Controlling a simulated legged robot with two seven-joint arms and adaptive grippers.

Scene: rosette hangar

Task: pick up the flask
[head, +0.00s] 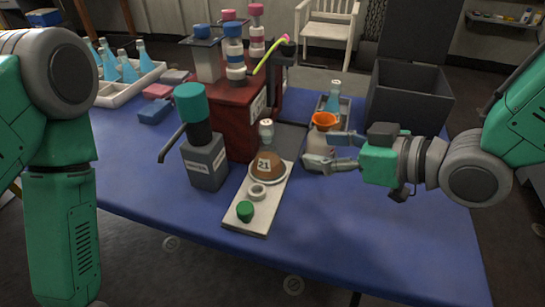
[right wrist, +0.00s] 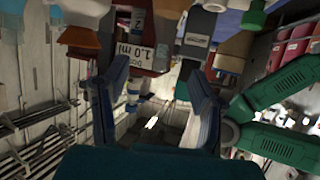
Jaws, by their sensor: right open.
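A conical flask with blue liquid (head: 332,99) stands upright in a small grey tray (head: 345,112) at the back right of the blue table. Several similar flasks (head: 122,68) stand in a white rack at the far left. My right gripper (head: 327,150) is open in front of and below the single flask in the picture, apart from it. Its fingers partly cover a pale container with an orange top (head: 324,120). In the right wrist view the open fingers (right wrist: 153,90) have nothing clearly between them. My left arm shows at the left; its gripper is out of view.
A dark open bin (head: 408,95) stands right of the tray. A red block (head: 233,110) with stacked bottles and a grey dispenser with a teal top (head: 190,92) stand left of my gripper. A pale board (head: 250,215) holds a brown dome and a green cap. The front right table is clear.

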